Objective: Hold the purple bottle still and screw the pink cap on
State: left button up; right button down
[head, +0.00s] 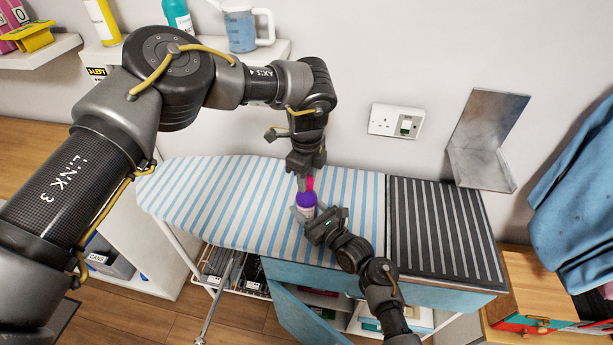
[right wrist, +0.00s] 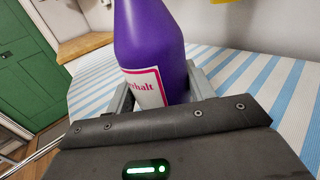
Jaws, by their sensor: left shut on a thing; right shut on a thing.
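The purple bottle (head: 306,200) stands upright on the striped ironing board. It also fills the middle of the right wrist view (right wrist: 150,35), with a white, pink-edged label. My right gripper (head: 310,215) comes from the lower right and is shut around the bottle, one finger on each side. My left gripper (head: 305,178) points down above the bottle, shut on the pink cap (head: 309,184). The cap is right over the bottle's top. The fingers hide part of it, and I cannot tell whether it touches the neck. The bottle's top is cut off in the right wrist view.
The blue-and-white ironing board (head: 220,200) is clear around the bottle. A dark ribbed mat (head: 440,230) lies to its right. A metal bracket (head: 485,140) and a socket (head: 396,121) are on the wall. A shelf above holds a jug (head: 241,30).

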pick_arm(q)
jog(key=m, duration=1.5)
jog(key=shift+m, duration=0.3)
jog(key=m, duration=0.6)
jog(key=o, duration=1.1)
jog(key=shift+f, duration=0.1)
jog(key=shift+r, duration=2.3)
